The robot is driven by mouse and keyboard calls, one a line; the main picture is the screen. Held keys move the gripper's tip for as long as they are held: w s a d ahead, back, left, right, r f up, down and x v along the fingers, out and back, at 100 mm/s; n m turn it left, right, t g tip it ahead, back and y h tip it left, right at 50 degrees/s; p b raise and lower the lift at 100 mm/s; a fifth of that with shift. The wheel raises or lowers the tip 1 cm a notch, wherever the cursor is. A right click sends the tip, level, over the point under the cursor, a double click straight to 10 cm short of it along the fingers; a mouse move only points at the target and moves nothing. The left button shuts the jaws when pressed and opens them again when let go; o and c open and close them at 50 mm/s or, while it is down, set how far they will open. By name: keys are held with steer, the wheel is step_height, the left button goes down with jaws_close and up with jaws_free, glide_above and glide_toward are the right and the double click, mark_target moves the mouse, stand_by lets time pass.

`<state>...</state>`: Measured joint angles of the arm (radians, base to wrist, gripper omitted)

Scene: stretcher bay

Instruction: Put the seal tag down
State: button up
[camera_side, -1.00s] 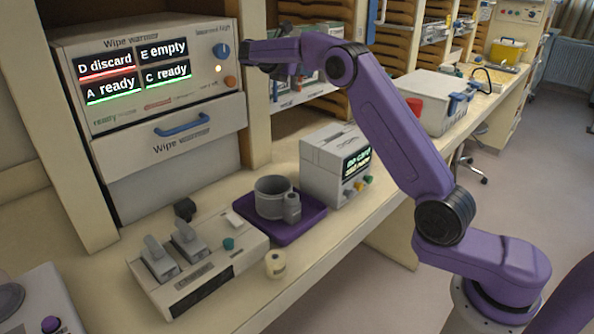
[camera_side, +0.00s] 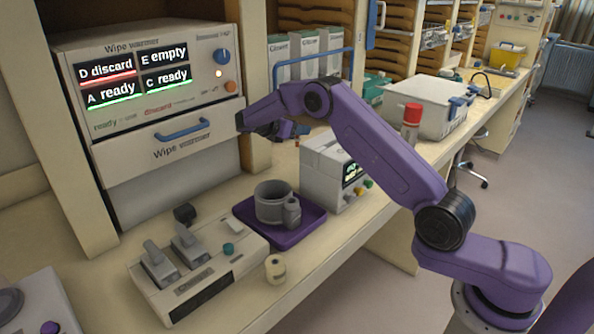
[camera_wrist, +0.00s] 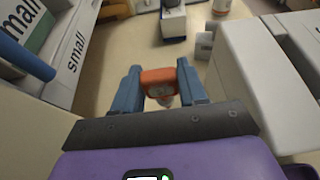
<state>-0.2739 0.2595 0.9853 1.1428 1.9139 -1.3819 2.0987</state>
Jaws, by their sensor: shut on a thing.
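The seal tag (camera_wrist: 158,82) is a small orange-red piece in the wrist view, with a paler part hanging below it. My gripper (camera_wrist: 160,84) is shut on it, a blue finger on each side. In the side view my gripper (camera_side: 288,131) is in the air above the counter, behind the grey card device (camera_side: 322,172) and right of the wipe warmer. The tag is too small to make out surely there. In the wrist view pale counter surface (camera_wrist: 185,60) shows beyond the tag.
The wipe warmer (camera_side: 140,85) stands left, its drawer shut. Glove boxes (camera_wrist: 50,50) behind a blue rail line the wrist view's left; a white housing (camera_wrist: 250,75) bounds its right. A purple tray (camera_side: 305,228) holds a grey cup (camera_side: 272,203). A white lidded box (camera_side: 425,105) stands farther back.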

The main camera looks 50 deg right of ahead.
step_height(320, 180, down, 10)
steer(key=shift+r, duration=0.25)
steer(key=shift+f, duration=0.2)
steer(key=o, duration=1)
steer(key=shift+r, duration=0.1)
steer(key=shift+a+r, duration=0.15)
steer(key=v, duration=1.1)
steer(key=shift+a+r, duration=0.2)
steer(key=shift+a, duration=0.15)
steer(key=shift+r, duration=0.1)
